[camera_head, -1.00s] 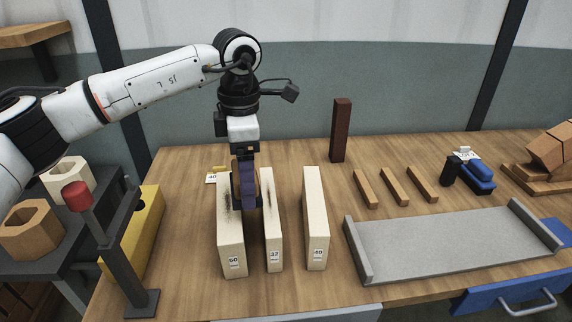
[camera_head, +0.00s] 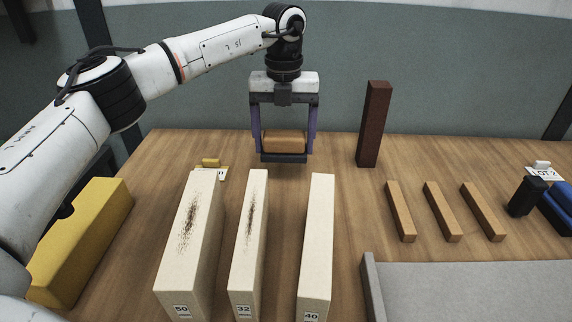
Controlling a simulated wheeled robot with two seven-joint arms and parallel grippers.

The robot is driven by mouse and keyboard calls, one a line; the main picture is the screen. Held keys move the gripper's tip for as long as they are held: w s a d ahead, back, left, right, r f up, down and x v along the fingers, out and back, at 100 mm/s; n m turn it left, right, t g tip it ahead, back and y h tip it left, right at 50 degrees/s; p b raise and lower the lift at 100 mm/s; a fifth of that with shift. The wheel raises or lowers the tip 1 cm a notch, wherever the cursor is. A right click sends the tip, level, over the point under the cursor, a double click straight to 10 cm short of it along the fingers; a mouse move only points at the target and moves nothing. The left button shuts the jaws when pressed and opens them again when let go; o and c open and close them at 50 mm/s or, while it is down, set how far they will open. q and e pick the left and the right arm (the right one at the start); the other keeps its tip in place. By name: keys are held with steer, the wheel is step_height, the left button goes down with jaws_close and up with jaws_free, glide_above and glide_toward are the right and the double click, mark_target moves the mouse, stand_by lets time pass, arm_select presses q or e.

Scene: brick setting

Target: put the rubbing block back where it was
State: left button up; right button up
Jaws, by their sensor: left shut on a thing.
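The rubbing block (camera_head: 285,142), tan-orange on top with a dark base, is between the two purple fingers of my left gripper (camera_head: 285,138). The gripper is shut on it, one finger at each end. It is at the back of the table, behind the pale bars; I cannot tell whether its base touches the wood. Three pale bars stand in front: the bar labelled 50 (camera_head: 190,245), the bar labelled 32 (camera_head: 248,245) and the bar labelled 40 (camera_head: 317,250). The first two carry dark smudges on top; the third looks clean. My right gripper is not in view.
A dark brown upright post (camera_head: 373,125) stands right of the gripper. Three small tan bars (camera_head: 441,212), a grey tray (camera_head: 470,290) and a black and blue item (camera_head: 527,197) lie to the right. A yellow block (camera_head: 80,240) is at left. A small yellow piece (camera_head: 210,162) lies behind bar 50.

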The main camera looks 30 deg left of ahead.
mark_target(284, 133)
arm_select(q)
step_height(284, 133, down, 6)
steer(key=shift+r, duration=0.15)
stand_by(0.3)
steer(key=o, duration=1.1)
steer(key=shift+f, duration=0.2)
step_height(284, 133, up, 12)
steer(key=shift+r+p, duration=0.2)
steer(key=shift+p, duration=0.15)
